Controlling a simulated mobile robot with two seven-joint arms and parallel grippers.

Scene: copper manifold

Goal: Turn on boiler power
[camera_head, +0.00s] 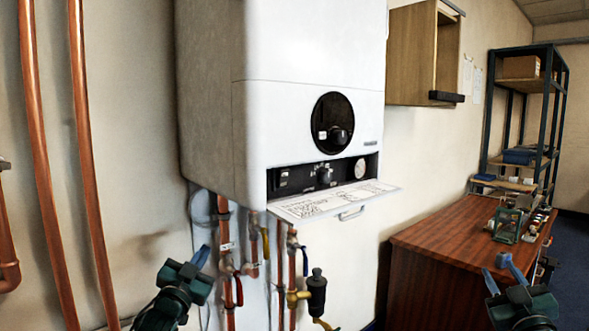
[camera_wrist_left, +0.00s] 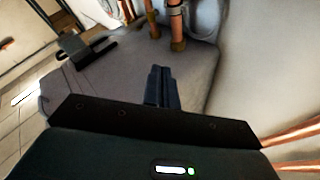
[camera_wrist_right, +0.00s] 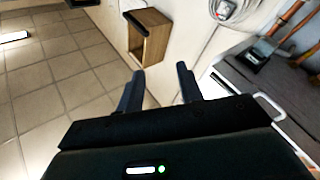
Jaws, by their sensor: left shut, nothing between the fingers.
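The white boiler (camera_head: 300,55) hangs on the wall. Its lower flap (camera_head: 335,200) is folded open, with printed text and a handle. The dark recessed panel (camera_head: 300,178) behind it holds a small switch (camera_head: 283,178) at left, a knob (camera_head: 323,175) in the middle and a round gauge (camera_head: 360,168) at right. The switch's position is too small to tell. A round black dial (camera_head: 333,122) sits above. My left gripper (camera_head: 203,254) is shut and empty, below and left of the boiler; its closed fingers show in the left wrist view (camera_wrist_left: 160,70). My right gripper (camera_head: 495,267) is open, its fingers apart (camera_wrist_right: 158,75), near the bench.
Copper pipes with valves (camera_head: 238,290) run below the boiler, close to my left gripper. A wooden bench (camera_head: 430,245) with small equipment (camera_head: 508,225) stands at right. An open wall cabinet (camera_head: 412,55) and a metal shelf (camera_head: 490,120) are farther right.

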